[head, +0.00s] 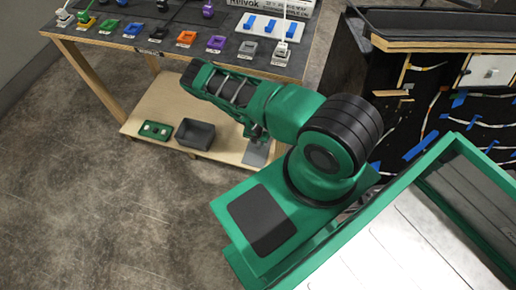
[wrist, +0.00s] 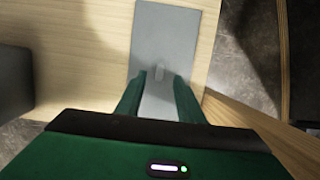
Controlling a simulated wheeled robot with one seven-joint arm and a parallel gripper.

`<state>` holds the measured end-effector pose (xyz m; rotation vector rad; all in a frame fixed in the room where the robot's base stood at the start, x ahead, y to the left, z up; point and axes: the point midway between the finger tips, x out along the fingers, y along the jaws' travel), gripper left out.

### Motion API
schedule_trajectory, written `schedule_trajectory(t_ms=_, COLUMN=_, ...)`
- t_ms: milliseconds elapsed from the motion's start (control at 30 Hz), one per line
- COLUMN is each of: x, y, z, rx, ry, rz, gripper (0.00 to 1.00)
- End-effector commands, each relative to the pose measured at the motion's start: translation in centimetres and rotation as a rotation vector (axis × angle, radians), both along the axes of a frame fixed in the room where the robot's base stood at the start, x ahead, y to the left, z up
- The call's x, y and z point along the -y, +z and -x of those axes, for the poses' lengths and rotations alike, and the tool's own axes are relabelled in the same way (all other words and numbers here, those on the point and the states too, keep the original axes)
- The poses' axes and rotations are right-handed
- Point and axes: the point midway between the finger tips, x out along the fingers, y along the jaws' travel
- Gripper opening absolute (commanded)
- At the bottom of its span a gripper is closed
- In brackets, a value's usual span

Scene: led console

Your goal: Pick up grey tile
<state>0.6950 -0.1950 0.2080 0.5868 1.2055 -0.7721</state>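In the head view the tile (head: 257,155) shows partly, under my arm's end. My gripper (wrist: 160,78) is over the tile, with its two green fingers apart. I cannot tell how far the tips are above the tile. In the head view my gripper (head: 256,133) is mostly hidden by my arm.
A dark grey bin (head: 195,134) and a green board (head: 155,130) are left of the tile on the lower shelf (head: 160,95). The tabletop (head: 165,57) above holds several coloured parts. A dark cabinet with wires (head: 440,110) stands at right. Open floor (head: 120,220) lies in front.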

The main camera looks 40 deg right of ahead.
Motion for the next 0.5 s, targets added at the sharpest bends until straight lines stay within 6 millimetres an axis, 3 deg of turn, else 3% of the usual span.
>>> schedule_trajectory(t_ms=300, x=0.8, y=-4.1, z=-0.4, rx=0.000, ry=0.000, rz=0.000, gripper=0.34)
schedule_trajectory(t_ms=500, x=0.9, y=-4.6, z=-0.6, rx=0.000, ry=0.000, rz=0.000, gripper=0.34)
